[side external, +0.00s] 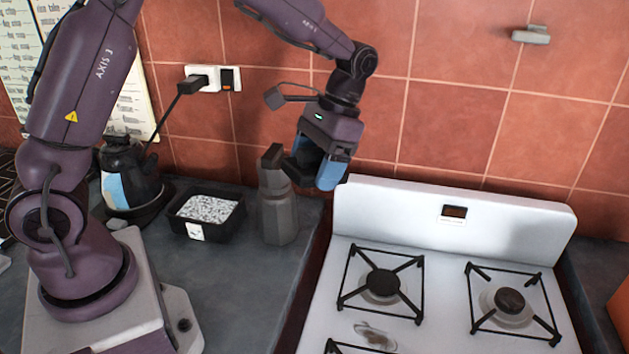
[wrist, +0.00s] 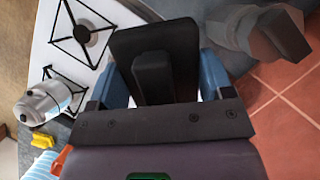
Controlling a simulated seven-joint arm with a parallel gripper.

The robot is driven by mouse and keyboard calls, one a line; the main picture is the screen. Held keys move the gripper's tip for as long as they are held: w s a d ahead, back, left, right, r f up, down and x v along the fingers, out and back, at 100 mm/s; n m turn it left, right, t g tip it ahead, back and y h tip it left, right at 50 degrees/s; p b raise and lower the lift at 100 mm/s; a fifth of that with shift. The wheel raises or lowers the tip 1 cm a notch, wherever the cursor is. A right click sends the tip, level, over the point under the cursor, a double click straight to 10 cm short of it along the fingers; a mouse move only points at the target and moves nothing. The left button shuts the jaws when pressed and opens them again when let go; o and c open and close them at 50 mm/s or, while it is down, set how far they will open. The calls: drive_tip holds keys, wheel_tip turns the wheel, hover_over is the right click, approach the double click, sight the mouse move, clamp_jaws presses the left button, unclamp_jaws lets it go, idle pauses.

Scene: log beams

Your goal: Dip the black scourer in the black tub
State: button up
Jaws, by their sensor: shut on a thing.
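My gripper (side external: 322,172) is raised above the gap between the counter and the stove, near the tiled wall. In the wrist view its two blue fingers are shut on the handle of the black scourer (wrist: 152,42), whose flat dark head shows beyond them. The black tub (side external: 203,229) stands on the counter to the left of and below my gripper. It has a pale label on its front and holds white-grey speckled stuff. The scourer is well apart from the tub.
A grey faceted pot (side external: 277,214) stands between the tub and my gripper; it also shows in the wrist view (wrist: 232,30). A dark kettle (side external: 125,178) is left of the tub. The white stove (side external: 450,238) with black grates is at the right.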

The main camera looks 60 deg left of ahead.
drive_tip(key=s+a+r+n+t+h, duration=0.1)
drive_tip(key=s+a+n, duration=0.15)
drive_tip(key=a, duration=0.55)
drive_tip(key=s+a+n, duration=0.2)
drive_tip(key=s+a, duration=0.1)
drive_tip(key=a, duration=0.4)
drive_tip(key=n+t, duration=0.2)
drive_tip(key=n, duration=0.3)
hover_over(207, 214)
drive_tip(key=d, duration=0.3)
drive_tip(key=shift+m, duration=0.25)
drive_tip(key=shift+s+f, duration=0.2)
drive_tip(key=shift+f, duration=11.1)
drive_tip(key=shift+f, duration=0.5)
drive_tip(key=shift+r, duration=3.6)
